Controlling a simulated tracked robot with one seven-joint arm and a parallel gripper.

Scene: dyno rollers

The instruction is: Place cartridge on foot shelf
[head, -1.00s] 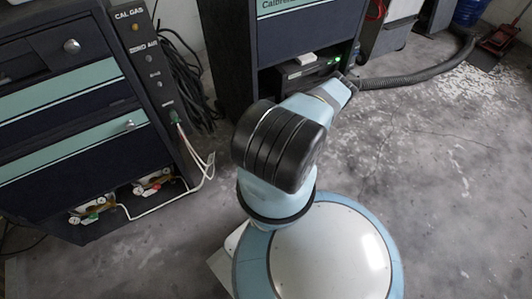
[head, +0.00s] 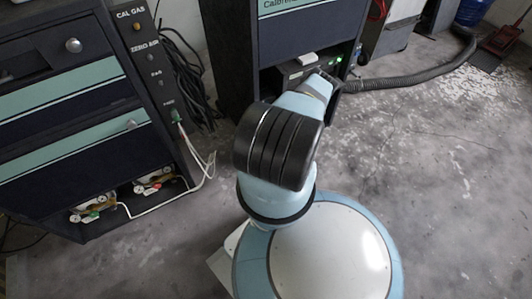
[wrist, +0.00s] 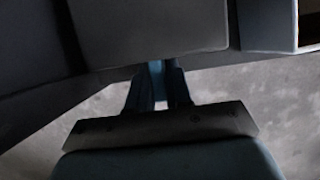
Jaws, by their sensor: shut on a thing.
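In the wrist view my gripper (wrist: 158,88) has its two dark fingers close together. A narrow blue strip (wrist: 156,69) shows between them; I take it for part of the cartridge, whose rest is hidden. In the head view my arm reaches to the low open bay of the middle cabinet, which I take for the foot shelf (head: 271,85). My wrist covers part of the bay's opening, and the fingers and cartridge cannot be made out there. I cannot tell whether the cartridge touches the shelf.
A grey device (head: 290,72) with green lights sits in the bay. A thick grey hose (head: 415,80) runs along the floor to the right. The left cabinet (head: 75,150) has hanging cables and white tubes (head: 200,170) beside it. The right floor (head: 450,190) is clear.

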